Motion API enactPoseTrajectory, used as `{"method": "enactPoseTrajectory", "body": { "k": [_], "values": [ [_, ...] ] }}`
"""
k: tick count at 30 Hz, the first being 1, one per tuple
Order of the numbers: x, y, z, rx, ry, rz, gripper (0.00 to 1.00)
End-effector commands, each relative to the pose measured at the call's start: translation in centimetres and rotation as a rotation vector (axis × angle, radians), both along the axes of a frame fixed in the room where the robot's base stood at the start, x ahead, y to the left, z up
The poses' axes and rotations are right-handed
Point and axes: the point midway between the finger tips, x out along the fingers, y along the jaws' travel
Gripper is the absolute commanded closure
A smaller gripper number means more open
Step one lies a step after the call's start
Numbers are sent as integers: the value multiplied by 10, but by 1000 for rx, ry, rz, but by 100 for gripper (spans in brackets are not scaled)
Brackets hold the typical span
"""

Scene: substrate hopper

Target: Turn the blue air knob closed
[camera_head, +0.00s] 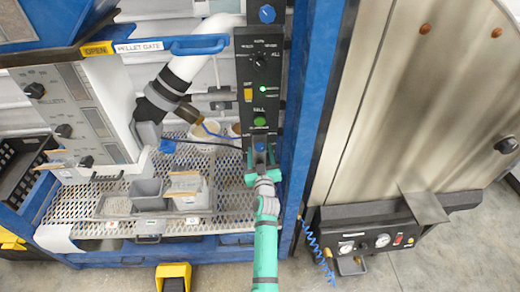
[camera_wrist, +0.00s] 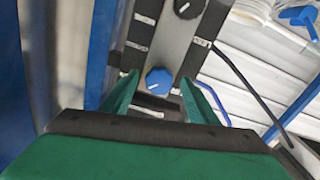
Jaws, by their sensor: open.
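In the head view the blue knob (camera_head: 260,146) is low on the black control panel (camera_head: 258,75), just beyond my gripper (camera_head: 261,158). I cannot tell whether the fingers touch the knob.
Another blue knob (camera_head: 267,14) is at the panel's top. A green button (camera_head: 260,122) is just above the lower knob. A blue post (camera_head: 308,110) stands close on the right. A perforated shelf (camera_head: 235,200) with grey bins (camera_head: 148,192) lies to the left.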

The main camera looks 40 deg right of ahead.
Motion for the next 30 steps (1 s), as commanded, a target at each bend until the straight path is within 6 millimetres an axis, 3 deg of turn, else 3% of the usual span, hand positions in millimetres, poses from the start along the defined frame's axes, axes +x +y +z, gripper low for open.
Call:
{"method": "enactPoseTrajectory", "body": {
  "k": [6,15,21,30],
  "values": [
    [12,-9,0,-1,0,-2,46],
    [14,-9,0,-1,0,-1,46],
    [14,-9,0,-1,0,-1,87],
    [14,-8,0,22,-14,0,87]
  ]
}}
